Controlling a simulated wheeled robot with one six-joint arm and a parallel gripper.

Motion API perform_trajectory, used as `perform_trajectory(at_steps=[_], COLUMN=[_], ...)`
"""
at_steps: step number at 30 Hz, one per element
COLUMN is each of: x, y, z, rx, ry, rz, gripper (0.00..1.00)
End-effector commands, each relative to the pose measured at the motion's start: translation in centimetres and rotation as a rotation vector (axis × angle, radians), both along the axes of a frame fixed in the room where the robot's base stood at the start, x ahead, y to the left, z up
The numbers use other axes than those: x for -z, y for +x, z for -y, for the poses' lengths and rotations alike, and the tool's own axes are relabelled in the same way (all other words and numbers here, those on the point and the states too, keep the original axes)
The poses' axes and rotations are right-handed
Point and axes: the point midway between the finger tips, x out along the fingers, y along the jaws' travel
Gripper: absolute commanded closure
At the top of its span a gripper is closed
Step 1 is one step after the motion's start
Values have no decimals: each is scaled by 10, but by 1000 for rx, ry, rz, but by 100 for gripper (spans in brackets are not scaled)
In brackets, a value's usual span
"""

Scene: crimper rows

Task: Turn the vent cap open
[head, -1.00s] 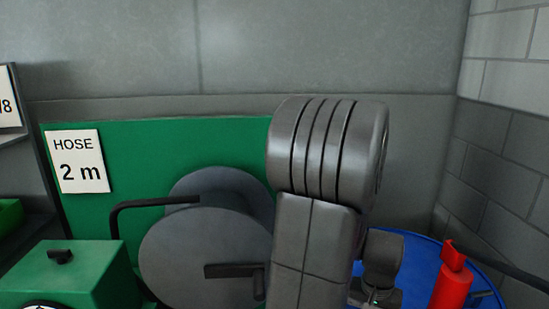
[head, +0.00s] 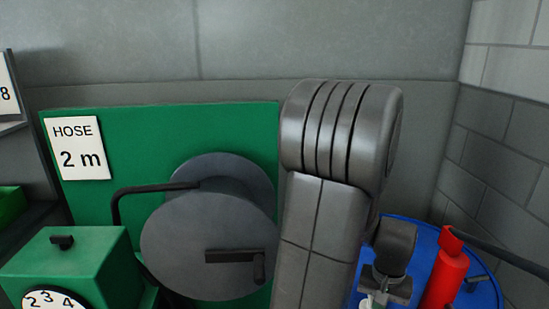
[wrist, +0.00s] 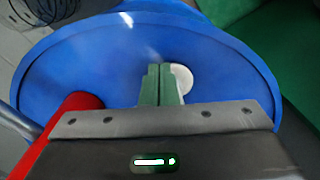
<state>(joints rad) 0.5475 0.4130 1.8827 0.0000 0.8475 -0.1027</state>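A round white cap (wrist: 182,78), which seems to be the vent cap, sits on the blue drum lid (wrist: 90,60) in the wrist view. It is partly hidden behind the right finger. My gripper (wrist: 160,68) points at the lid with its two green fingers together, and nothing shows between them. The fingertips overlap the cap's left side in the picture. I cannot tell whether they touch it or are above it. In the head view the blue lid (head: 430,236) is at lower right, and my arm hides much of it; the cap cannot be made out there.
A red cylinder (head: 446,272) stands on the lid's right in the head view and at left in the wrist view (wrist: 70,120). A dark pipe (head: 510,257) runs from it toward the block wall. A grey hose reel (head: 195,245) and green box (head: 70,265) stand left.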

Motion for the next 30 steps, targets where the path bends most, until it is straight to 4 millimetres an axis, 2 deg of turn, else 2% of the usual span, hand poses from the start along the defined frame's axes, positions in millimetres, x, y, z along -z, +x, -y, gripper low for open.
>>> perform_trajectory(at_steps=[13, 22, 26, 30], x=[-1, -1, -10, -27], y=[1, -7, -7, -7], z=[2, 2, 1, 1], rx=[0, 1, 1, 1], ry=[-3, -1, -1, -1], rz=[3, 3, 3, 3], gripper=[100, 100, 100, 100])
